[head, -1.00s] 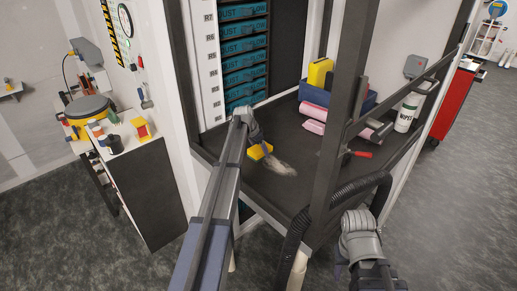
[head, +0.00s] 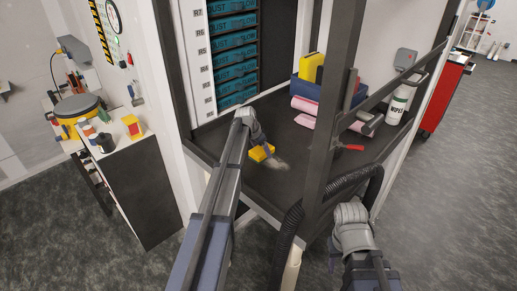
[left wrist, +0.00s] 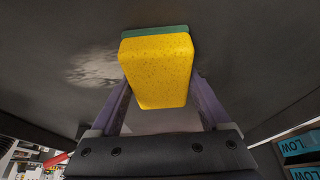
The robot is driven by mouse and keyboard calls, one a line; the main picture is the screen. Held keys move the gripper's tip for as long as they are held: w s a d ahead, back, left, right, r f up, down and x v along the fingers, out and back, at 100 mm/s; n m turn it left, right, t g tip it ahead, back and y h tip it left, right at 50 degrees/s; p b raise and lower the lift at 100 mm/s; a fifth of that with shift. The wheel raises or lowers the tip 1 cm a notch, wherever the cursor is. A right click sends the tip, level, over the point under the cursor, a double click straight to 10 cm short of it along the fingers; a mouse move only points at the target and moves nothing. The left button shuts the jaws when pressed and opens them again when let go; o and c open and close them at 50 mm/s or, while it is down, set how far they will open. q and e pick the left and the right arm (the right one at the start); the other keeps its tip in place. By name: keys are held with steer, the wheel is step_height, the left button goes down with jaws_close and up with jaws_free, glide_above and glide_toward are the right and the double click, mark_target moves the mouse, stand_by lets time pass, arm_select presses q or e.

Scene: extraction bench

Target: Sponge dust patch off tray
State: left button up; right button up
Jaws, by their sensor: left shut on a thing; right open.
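My left gripper (head: 261,146) is shut on a yellow sponge (head: 262,153) with a green backing. In the left wrist view the sponge (left wrist: 158,75) sits between the purple fingers, its green side against or very near the dark tray. The pale dust patch (head: 279,168) lies on the tray (head: 285,196), just beside the sponge, to its lower right in the head view. In the left wrist view the patch (left wrist: 95,68) is left of the sponge; the sponge may hide part of it. My right gripper (head: 334,251) is open, in front of the bench, mostly hidden by its wrist.
A dark upright post (head: 338,100) and rail stand between my arms. Pink rolls (head: 303,112), a blue bin (head: 313,90), a red-handled tool (head: 351,147) and a wipes bottle (head: 398,105) are at the back and right. Blue drawers (head: 232,55) rise behind the tray.

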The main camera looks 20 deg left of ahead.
mark_target(289, 170)
arm_select(q)
steer(key=shift+s+d, duration=0.1)
steer(key=shift+d, duration=0.1)
steer(key=shift+s+d, duration=0.3)
steer(key=shift+d, duration=0.45)
steer(key=shift+s+d, duration=0.3)
steer(key=shift+d, duration=0.45)
steer(key=shift+s+d+f, duration=0.1)
steer(key=shift+s+d, duration=0.3)
steer(key=shift+d, duration=0.4)
steer(key=shift+s+d, duration=0.4)
steer(key=shift+d, duration=0.4)
steer(key=shift+d, duration=0.1)
steer(key=shift+s+d, duration=0.3)
steer(key=shift+d, duration=0.45)
steer(key=shift+s+d, duration=0.3)
steer(key=shift+d, duration=0.45)
steer(key=shift+s+d, duration=0.1)
steer(key=shift+d, duration=0.05)
steer(key=shift+s+d, duration=0.3)
steer(key=shift+d, duration=0.4)
steer(key=shift+s+d, duration=0.25)
steer(key=shift+d, duration=0.45)
steer(key=shift+s, duration=0.1)
